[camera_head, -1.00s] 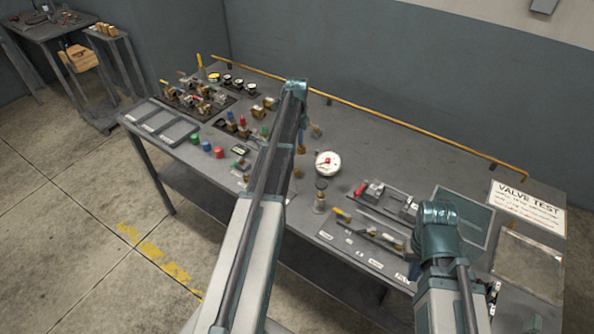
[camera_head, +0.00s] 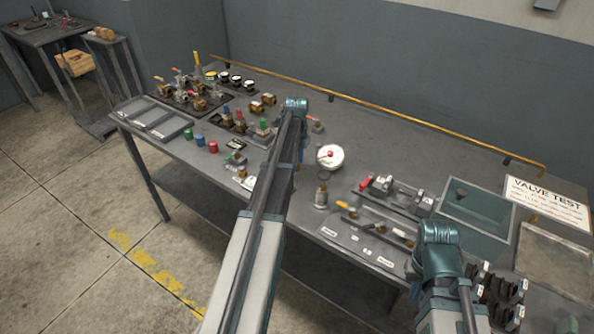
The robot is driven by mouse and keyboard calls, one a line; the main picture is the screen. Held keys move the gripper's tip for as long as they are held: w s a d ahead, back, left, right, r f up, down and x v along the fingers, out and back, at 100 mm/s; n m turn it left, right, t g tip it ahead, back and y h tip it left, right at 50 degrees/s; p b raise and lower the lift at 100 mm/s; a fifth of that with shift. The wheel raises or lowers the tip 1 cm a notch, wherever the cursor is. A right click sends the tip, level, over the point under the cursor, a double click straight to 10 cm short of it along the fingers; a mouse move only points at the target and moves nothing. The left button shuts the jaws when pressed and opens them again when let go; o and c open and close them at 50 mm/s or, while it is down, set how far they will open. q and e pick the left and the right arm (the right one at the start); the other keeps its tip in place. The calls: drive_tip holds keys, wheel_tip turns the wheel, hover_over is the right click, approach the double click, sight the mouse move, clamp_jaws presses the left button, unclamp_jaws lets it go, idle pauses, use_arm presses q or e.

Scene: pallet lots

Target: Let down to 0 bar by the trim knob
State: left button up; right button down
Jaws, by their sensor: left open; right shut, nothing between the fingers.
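A round white gauge (camera_head: 330,157) with a red spot on its face stands at the middle of the bench; its reading is too small to make out. Just in front of it is a small upright fitting (camera_head: 321,196) with a dark round top; I cannot tell whether this is the trim knob. My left arm reaches over the bench to the left of both, and its gripper is hidden behind the arm.
Several valves and small gauges crowd the bench's back left. Red, blue and green caps (camera_head: 200,140) lie near the front edge. A clamp fixture (camera_head: 398,193), a teal box (camera_head: 474,218), a VALVE TEST sign (camera_head: 546,202) and black parts (camera_head: 502,292) fill the right.

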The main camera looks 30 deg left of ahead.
use_arm(q)
drive_tip(key=shift+f, duration=0.35)
use_arm(e)
drive_tip(key=shift+f, duration=0.3)
use_arm(q)
clamp_jaws()
